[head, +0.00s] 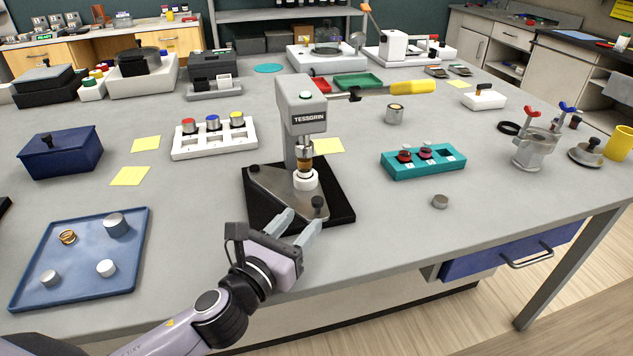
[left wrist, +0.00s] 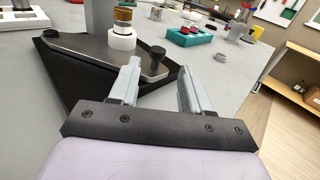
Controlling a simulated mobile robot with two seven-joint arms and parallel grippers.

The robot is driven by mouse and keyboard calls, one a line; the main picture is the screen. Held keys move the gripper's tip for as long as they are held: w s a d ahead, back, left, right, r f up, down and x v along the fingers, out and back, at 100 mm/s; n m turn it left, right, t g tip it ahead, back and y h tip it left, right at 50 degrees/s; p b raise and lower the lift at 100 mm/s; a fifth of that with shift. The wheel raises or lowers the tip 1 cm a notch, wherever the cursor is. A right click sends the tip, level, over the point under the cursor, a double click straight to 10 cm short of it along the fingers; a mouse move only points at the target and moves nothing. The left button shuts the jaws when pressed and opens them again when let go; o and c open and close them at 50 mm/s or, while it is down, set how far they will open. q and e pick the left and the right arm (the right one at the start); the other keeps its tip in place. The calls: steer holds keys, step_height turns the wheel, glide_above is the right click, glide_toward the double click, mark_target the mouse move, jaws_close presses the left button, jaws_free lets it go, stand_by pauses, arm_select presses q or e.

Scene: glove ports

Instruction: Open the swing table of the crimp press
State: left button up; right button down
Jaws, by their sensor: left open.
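The crimp press (head: 301,105) is grey, labelled TESSGRIN, and stands on a black base (head: 262,220). Its swing table (head: 272,197) is a flat metal plate under the press head, also seen in the left wrist view (left wrist: 88,47). A white ring-shaped seat (head: 306,181) with a brass-coloured piece above it sits on the plate. A black knob (head: 317,203) stands at the plate's near right corner. My left gripper (head: 299,221) is open at the base's front edge. In the left wrist view the knob (left wrist: 158,54) shows just beyond the gap between its fingertips. My right gripper is not in view.
The press lever with a yellow handle (head: 411,87) reaches to the right. A blue tray (head: 78,280) with small parts lies at the left, a teal rack (head: 423,163) at the right. A small grey cylinder (head: 440,201) stands near the front edge. Bench around the gripper is clear.

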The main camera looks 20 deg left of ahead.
mark_target(317, 199)
arm_select(q)
steer(key=shift+w+r, duration=0.2)
steer(key=shift+w, duration=0.65)
steer(key=shift+w+d+p, duration=0.1)
steer(key=shift+w+d, duration=0.1)
steer(key=shift+w, duration=0.8)
steer(key=shift+w+d+p, duration=0.1)
steer(key=shift+w+d, duration=0.1)
steer(key=shift+w, duration=0.8)
steer(key=shift+w+d+p, duration=0.1)
steer(key=shift+w+d, duration=0.1)
steer(key=shift+w, duration=0.8)
jaws_close()
